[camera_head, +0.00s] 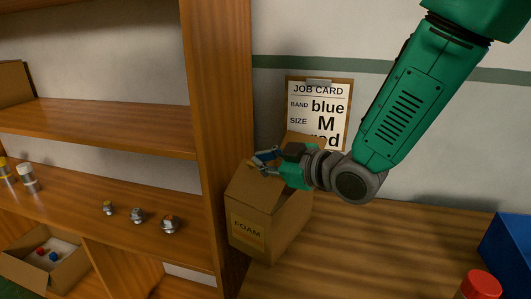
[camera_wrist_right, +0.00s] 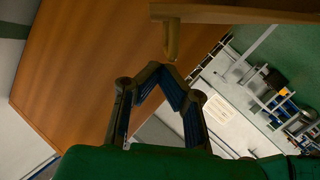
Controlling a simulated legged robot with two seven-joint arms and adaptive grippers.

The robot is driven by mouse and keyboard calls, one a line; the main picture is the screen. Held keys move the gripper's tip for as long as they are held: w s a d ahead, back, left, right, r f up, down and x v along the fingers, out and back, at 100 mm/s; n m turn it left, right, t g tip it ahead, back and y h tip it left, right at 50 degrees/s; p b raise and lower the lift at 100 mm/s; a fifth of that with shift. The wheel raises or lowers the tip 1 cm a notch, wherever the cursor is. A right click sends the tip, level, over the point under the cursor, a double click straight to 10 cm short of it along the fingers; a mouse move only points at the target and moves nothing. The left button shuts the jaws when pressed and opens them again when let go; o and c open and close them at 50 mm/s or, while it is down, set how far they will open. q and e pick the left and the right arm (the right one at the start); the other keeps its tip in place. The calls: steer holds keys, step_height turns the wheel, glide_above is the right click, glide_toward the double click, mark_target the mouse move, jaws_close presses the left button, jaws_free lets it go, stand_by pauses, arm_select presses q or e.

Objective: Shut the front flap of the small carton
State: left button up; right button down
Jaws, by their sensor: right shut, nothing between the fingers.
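The small carton (camera_head: 271,240), brown with a FOAM label, stands on the wooden bench against the shelf upright. A raised piece of cardboard (camera_head: 303,140) shows at its back edge, partly behind my right gripper. My right gripper (camera_head: 258,160) is over the carton's top, its fingers pointing left. In the right wrist view the fingertips (camera_wrist_right: 162,70) meet and hold nothing. The gripper hides part of the carton's top, so I cannot tell how the front flap lies or whether the fingers touch it. My left gripper is out of view.
A job card (camera_head: 319,112) on a clipboard is on the wall behind the carton. The shelf upright (camera_head: 222,130) stands close on the left; its shelves hold small metal parts and an open box (camera_head: 45,262). A red-capped item (camera_head: 481,284) and blue bin (camera_head: 508,250) are at right.

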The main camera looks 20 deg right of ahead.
steer(key=shift+w+a+f, duration=0.15)
steer(key=shift+a+f, duration=0.1)
steer(key=shift+f, duration=0.1)
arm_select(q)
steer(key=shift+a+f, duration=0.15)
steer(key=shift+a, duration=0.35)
arm_select(e)
steer(key=shift+a+r, duration=0.1)
steer(key=shift+a, duration=0.1)
